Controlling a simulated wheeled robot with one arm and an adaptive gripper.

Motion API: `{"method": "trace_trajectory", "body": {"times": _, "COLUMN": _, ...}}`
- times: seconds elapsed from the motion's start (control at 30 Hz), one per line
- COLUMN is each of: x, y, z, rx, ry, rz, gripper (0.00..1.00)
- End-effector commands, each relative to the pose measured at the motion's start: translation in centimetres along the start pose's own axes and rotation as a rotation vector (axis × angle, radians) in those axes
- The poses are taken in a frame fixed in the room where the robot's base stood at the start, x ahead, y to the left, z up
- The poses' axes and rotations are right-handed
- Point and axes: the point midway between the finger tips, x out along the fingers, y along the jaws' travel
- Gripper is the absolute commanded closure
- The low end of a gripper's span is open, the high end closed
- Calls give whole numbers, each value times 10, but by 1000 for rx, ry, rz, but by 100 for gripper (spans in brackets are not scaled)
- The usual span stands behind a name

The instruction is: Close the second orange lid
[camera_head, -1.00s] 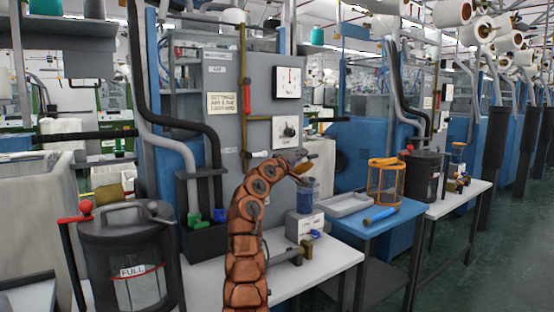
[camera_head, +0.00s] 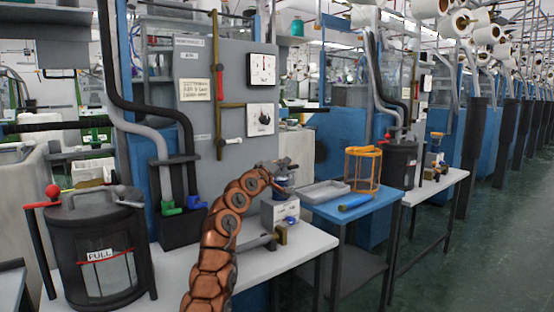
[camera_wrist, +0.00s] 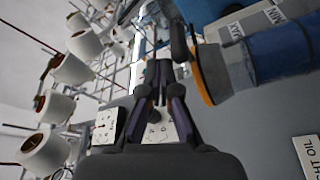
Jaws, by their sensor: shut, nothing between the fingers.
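A small jar of blue liquid (camera_head: 281,181) stands on a white block on the near white table. In the wrist view the jar (camera_wrist: 282,45) lies sideways, with MAX and MIN labels beside it. Its orange lid (camera_wrist: 208,75) shows as a thin disc across the jar's mouth and looks closed or nearly so. My gripper (camera_head: 290,163) is just above the jar in the head view. In the wrist view my gripper (camera_wrist: 158,68) is shut and empty beside the lid. A dark grey part lies close to the lid; I cannot tell whether it touches.
A black canister marked FULL (camera_head: 98,255) stands at left. Another orange-topped item (camera_head: 435,138) is on the far table. The floor at right is clear.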

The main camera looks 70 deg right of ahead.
Motion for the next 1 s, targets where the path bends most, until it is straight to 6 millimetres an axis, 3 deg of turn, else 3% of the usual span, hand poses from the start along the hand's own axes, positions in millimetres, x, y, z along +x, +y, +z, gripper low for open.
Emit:
{"method": "trace_trajectory", "body": {"times": 0.43, "x": -3, "y": -13, "z": 8, "rx": -2, "ry": -2, "rz": -4, "gripper": 100}}
{"method": "trace_trajectory", "body": {"times": 1.0, "x": 0, "y": -11, "z": 9, "rx": -1, "ry": -9, "rz": -10, "gripper": 100}}
